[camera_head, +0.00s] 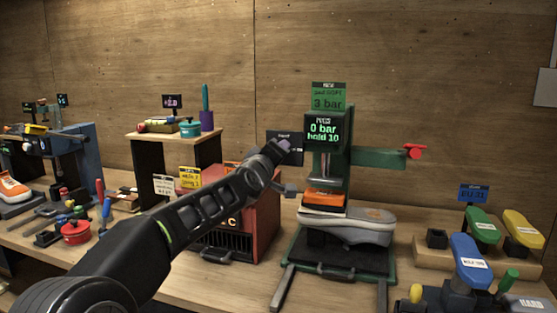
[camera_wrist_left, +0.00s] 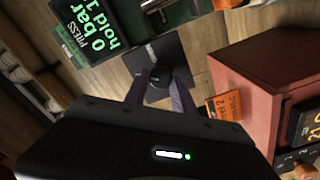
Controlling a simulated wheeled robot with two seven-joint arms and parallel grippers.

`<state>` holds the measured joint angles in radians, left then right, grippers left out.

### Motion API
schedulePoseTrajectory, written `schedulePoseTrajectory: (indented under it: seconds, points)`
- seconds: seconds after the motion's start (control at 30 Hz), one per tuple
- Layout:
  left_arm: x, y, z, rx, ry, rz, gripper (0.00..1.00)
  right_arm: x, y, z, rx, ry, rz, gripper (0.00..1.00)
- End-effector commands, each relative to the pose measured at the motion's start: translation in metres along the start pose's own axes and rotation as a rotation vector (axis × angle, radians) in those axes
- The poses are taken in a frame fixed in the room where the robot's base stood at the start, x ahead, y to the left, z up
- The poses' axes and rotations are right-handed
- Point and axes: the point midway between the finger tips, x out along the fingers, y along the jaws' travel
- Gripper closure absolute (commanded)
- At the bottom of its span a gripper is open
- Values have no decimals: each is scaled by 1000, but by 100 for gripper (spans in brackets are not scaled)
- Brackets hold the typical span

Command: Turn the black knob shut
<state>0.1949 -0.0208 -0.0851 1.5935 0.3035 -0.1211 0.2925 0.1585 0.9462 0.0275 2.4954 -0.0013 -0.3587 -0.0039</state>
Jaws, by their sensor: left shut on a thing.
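The black knob (camera_wrist_left: 157,76) sits on a square dark plate in the left wrist view, beside the press display. My left gripper (camera_wrist_left: 160,90) has its two fingers on either side of the knob, shut on it. In the head view my left gripper (camera_head: 283,149) reaches the dark plate (camera_head: 294,156) left of the press, and the knob is hidden there. The press display (camera_head: 322,133) reads 0 bar, hold 10; it also shows in the left wrist view (camera_wrist_left: 92,28). My right gripper is not in view.
A red box (camera_head: 262,221) stands below the left gripper. A grey shoe (camera_head: 350,228) lies under the green press with its orange pad (camera_head: 325,197). A red valve handle (camera_head: 415,151) sticks out right.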

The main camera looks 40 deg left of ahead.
Motion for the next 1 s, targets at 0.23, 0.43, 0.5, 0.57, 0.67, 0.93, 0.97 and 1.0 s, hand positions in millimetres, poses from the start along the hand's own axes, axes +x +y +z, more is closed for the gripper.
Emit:
schedulePoseTrajectory:
  seconds: [0.23, 0.43, 0.5, 0.57, 0.67, 0.93, 0.97, 1.0]
  points:
    - [0, -2, 1, -233, -1, 0, 100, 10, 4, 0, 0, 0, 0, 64]
    - [0, -2, 1, -411, 0, 0, 100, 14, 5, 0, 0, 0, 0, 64]
    - [0, -2, 1, -465, 0, 0, 100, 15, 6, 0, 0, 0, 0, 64]
    - [0, -2, 1, -506, 0, 0, 100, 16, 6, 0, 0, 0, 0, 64]
    - [0, -3, 1, -563, 0, -1, 100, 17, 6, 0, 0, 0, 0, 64]
    - [0, -3, 1, -646, 0, -1, 100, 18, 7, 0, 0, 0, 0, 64]
    - [0, -3, 1, -650, 0, -1, 100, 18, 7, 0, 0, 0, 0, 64]
    - [0, -3, 1, -654, 0, -1, 100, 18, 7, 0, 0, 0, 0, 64]
